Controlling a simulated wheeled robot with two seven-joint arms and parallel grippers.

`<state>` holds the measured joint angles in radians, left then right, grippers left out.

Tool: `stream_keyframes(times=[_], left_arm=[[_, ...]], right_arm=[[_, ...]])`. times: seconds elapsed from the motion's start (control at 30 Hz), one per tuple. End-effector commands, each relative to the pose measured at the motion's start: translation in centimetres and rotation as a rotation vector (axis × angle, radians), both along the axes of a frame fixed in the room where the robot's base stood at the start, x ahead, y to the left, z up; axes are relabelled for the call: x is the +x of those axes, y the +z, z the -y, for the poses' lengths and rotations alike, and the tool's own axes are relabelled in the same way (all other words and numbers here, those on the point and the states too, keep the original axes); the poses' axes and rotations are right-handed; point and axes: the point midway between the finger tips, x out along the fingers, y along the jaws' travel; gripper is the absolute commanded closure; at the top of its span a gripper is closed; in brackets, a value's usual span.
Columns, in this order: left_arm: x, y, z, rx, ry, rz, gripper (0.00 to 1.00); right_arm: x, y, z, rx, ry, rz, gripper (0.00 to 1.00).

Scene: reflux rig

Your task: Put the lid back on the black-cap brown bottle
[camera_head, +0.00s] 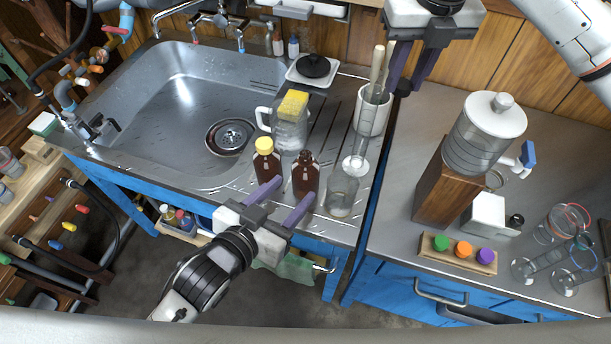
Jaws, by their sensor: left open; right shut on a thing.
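An uncapped brown bottle (306,172) stands upright on the drainboard beside the sink. A second brown bottle with a yellow cap (264,146) stands just to its left. My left gripper (294,189) is open, its purple fingers reaching toward the lower part of the uncapped bottle, one on either side in the picture; I cannot tell whether they touch it. My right gripper (403,86) is shut on a small black cap (402,88), held at the upper right of the bottle, beside the white crock. The cap is partly hidden by the fingers.
A glass jug with a yellow sponge (292,104) stands behind the bottles. A clear glass cylinder (342,192) stands right of the open bottle, and a white crock (373,112) with wooden tools behind it. A black round object (314,66) sits on a white dish.

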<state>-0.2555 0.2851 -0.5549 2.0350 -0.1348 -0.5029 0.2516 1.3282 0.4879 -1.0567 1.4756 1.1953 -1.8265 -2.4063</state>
Motion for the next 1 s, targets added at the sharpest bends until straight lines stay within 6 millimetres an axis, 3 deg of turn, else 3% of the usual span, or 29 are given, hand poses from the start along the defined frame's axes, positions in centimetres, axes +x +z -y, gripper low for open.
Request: stream_keyframes(times=[0.33,0.8,1.0], left_arm=[[4.6,-2.1,2.5,-0.002,0.0,0.001,0.49],[5.4,-2.6,2.9,0.0,0.0,0.0,0.49],[7.5,-3.8,3.9,0.0,0.0,0.001,0.49]], right_arm=[[0.0,-0.3,0.0,0.0,-0.001,0.0,0.94],[0.0,-0.3,0.0,0.0,-0.001,0.0,0.94],[0.0,-0.5,0.0,0.0,-0.001,0.0,0.94]])
